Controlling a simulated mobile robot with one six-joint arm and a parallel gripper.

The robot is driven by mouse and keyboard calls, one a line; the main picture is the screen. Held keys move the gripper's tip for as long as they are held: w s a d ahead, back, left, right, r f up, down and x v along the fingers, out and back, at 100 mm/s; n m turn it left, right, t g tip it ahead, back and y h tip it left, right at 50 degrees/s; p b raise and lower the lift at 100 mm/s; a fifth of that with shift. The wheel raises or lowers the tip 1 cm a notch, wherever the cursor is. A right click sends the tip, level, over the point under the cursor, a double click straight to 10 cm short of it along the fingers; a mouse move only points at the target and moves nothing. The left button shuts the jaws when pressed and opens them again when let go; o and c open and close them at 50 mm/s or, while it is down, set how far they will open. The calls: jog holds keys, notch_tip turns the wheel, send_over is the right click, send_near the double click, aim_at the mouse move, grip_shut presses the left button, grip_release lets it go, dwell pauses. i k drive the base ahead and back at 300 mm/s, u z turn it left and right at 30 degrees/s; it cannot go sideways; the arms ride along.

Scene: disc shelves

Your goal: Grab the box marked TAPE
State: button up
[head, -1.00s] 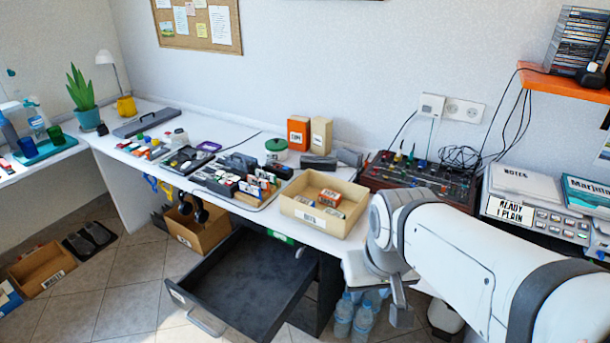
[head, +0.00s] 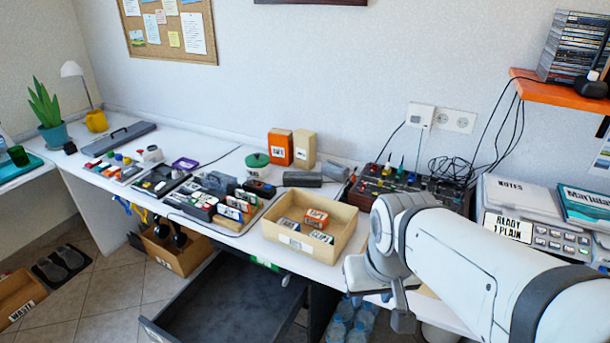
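An orange box (head: 279,147) stands upright at the back of the white desk, with a white label too small to read surely. A cream box (head: 304,149) stands close at its right, also labelled. Small orange and white boxes (head: 316,218) lie in the open cream tray (head: 346,235); their print is not clearly legible. My gripper (head: 402,318) is at the end of my arm at the lower right, in front of the desk edge and right of the tray. It is well apart from the boxes, and its fingers do not show clearly.
A dark drawer (head: 215,305) stands pulled out below the desk. A green-lidded tub (head: 257,166) and grey blocks (head: 302,179) sit near the orange box. A mixer panel (head: 415,187) with cables is at the right. An orange shelf (head: 560,92) juts out above.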

aim_at(318, 220)
jog(key=u, duration=0.05)
jog(key=i, duration=0.95)
jog(key=u, duration=0.05)
